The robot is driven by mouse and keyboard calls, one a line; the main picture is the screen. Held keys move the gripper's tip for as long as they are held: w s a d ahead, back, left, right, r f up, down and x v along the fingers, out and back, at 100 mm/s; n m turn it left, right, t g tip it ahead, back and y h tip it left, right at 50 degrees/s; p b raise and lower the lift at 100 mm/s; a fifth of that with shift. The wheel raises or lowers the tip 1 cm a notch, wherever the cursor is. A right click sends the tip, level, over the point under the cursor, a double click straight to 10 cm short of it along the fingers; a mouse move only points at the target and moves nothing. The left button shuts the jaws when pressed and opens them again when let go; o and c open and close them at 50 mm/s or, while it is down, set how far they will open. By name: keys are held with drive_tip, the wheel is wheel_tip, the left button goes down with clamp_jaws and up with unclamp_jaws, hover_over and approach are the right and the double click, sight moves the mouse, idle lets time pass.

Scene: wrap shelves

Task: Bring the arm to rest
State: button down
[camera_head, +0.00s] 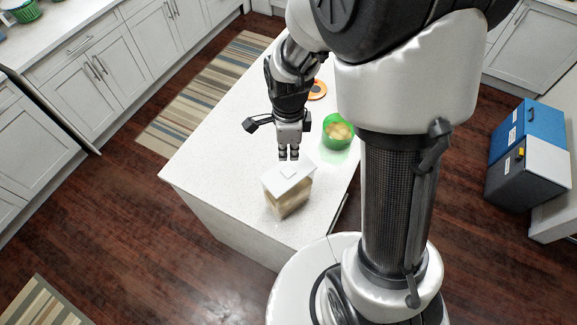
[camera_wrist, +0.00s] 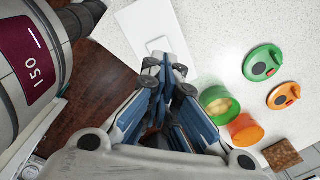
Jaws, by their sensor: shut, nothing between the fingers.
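My gripper (camera_head: 288,155) points down over the white island counter (camera_head: 230,130), with its fingers together and nothing between them. In the head view they appear just behind a clear box with tan contents (camera_head: 287,201), topped by a white lid (camera_head: 289,174). I cannot tell whether the fingers touch the lid. In the wrist view, the closed fingers (camera_wrist: 168,72) overlap the near edge of the white lid (camera_wrist: 135,25). My arm is bent over the counter from the right.
A green container (camera_head: 338,132) with pale contents stands right of my gripper. The wrist view shows an orange container (camera_wrist: 245,130), a green lid (camera_wrist: 262,64), an orange lid (camera_wrist: 284,96) and a brown block (camera_wrist: 282,156). The counter's left part is clear.

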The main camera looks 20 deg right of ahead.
idle(0.5)
drive_tip(key=s+d+n+t+b, duration=0.1)
drive_tip(key=s+n+t+b, duration=0.3)
drive_tip(key=s+n+b, duration=1.1)
drive_tip(key=n+b, duration=0.6)
drive_tip(key=shift+s+f+t, duration=0.3)
drive_tip(key=shift+s, duration=0.05)
